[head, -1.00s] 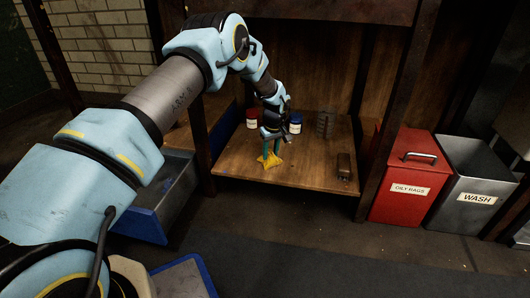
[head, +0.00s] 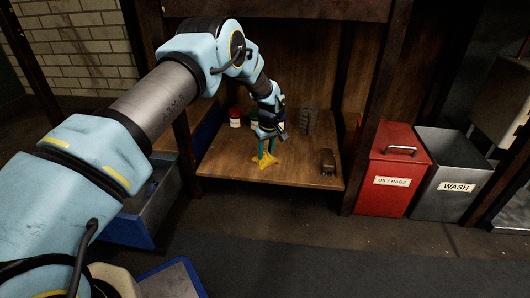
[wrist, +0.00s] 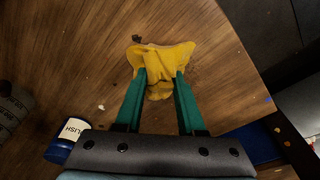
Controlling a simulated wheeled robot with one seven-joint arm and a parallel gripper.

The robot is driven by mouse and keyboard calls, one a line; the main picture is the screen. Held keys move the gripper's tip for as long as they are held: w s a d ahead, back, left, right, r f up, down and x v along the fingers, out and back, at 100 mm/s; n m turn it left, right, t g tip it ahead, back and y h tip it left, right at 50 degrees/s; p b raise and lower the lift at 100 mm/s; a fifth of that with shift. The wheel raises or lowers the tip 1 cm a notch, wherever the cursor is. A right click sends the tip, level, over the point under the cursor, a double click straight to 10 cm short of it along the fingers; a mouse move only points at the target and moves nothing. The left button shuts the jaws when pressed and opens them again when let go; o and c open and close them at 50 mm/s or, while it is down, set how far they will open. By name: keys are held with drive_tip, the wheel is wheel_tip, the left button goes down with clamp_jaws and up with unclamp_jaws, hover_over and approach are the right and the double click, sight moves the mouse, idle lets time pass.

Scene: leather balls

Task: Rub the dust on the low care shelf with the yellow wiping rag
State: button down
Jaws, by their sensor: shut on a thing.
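The low care shelf (head: 225,160) is a brown wooden board inside a dark timber frame. My gripper (head: 266,152) points down over its middle, with green fingers. It is shut on the yellow wiping rag (head: 264,166), which is bunched between the fingertips and spread against the board. In the wrist view the rag (wrist: 163,60) lies near a board edge, my gripper (wrist: 161,78) pinching it. A small dark speck (wrist: 137,39) and a pale fleck (wrist: 101,107) show on the board near it. Any dust under the rag is hidden.
A red jar (head: 235,117) stands behind left; a blue can (wrist: 66,143) is mostly hidden behind my gripper in the head view. A dark ribbed object (head: 309,120) stands behind right, a brown block (head: 327,162) at right. Red OILY RAGS (head: 390,182) and grey WASH (head: 455,187) bins stand outside.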

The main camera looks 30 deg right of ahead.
drive_tip(key=shift+w+a+p, duration=1)
drive_tip(key=shift+w+a, duration=1.15)
drive_tip(key=shift+a, duration=0.3)
drive_tip(key=shift+w+a+p, duration=0.3)
drive_tip(key=shift+w+a, duration=1)
drive_tip(key=shift+a, duration=0.05)
drive_tip(key=shift+w+d+f+b, duration=0.2)
drive_tip(key=shift+w+d+b, duration=0.2)
drive_tip(key=shift+b, duration=0.2)
drive_tip(key=shift+w+d+r, duration=0.15)
drive_tip(key=shift+w, duration=0.05)
drive_tip(key=shift+s+d+r, duration=0.1)
drive_tip(key=shift+s+d, duration=1.15)
drive_tip(key=shift+d, duration=0.05)
drive_tip(key=shift+s+d+b, duration=0.35)
drive_tip(key=shift+s+d, duration=2.05)
drive_tip(key=shift+d, duration=0.1)
drive_tip(key=shift+w+a+p, duration=0.55)
drive_tip(key=shift+w+a, duration=2)
drive_tip(key=shift+a, duration=0.15)
